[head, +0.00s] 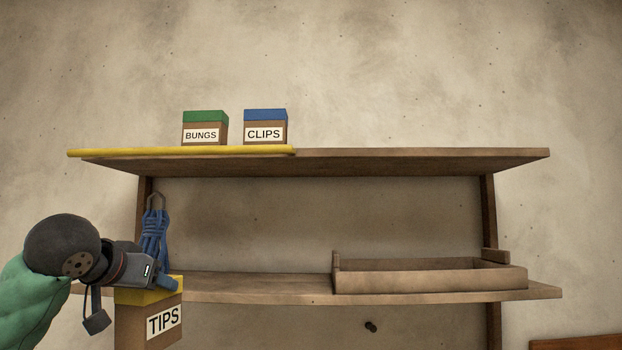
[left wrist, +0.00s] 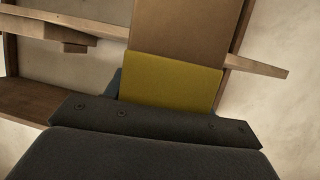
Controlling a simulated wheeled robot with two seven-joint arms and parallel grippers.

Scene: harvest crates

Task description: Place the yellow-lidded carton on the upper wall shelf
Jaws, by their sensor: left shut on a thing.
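The yellow-lidded carton (head: 150,324), brown with a TIPS label, is at the lower left in the head view, in front of the lower shelf's left end. My left gripper (head: 168,283) is shut on it at its yellow lid. In the left wrist view the yellow lid (left wrist: 172,80) and brown side (left wrist: 185,28) show beyond the gripper (left wrist: 155,108). The upper wall shelf (head: 420,154) is above the carton, with a yellow strip (head: 180,153) along its left front edge. My right gripper is in neither view.
A green-lidded BUNGS carton (head: 204,117) and a blue-lidded CLIPS carton (head: 265,115) stand on the upper shelf's left half; its right half is clear. The lower shelf (head: 260,289) holds a wooden tray (head: 430,280) at right. A blue rope coil (head: 154,238) hangs at left.

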